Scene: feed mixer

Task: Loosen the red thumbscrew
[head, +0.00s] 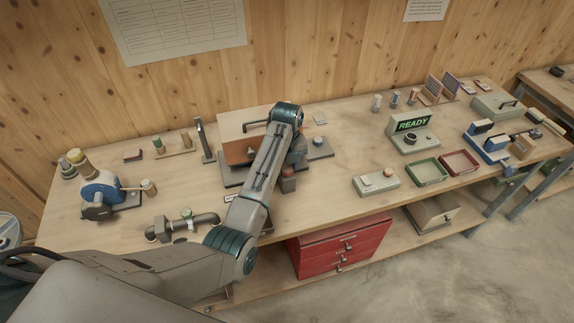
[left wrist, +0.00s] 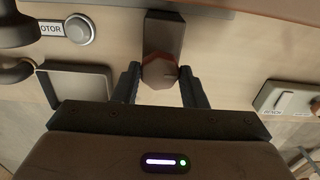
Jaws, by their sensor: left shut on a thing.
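The red thumbscrew (left wrist: 158,72) shows in the left wrist view as a dull red, many-sided knob in front of a dark grey block (left wrist: 164,32). My left gripper (left wrist: 160,76) has one finger on each side of the knob and is shut on it. In the head view my left arm reaches over the bench, and the gripper (head: 295,158) is partly hidden by its own wrist. A small reddish knob (head: 288,172) shows just below it, beside the grey machine with the brown plate (head: 238,152). My right gripper is not in view.
A button with a MOTOR label (left wrist: 78,29) and a shallow square tray (left wrist: 75,68) lie left of the knob in the wrist view. A control box (head: 376,182) stands to the right on the bench, near green (head: 427,183) and red trays. Pipe fittings (head: 185,226) lie left of my arm.

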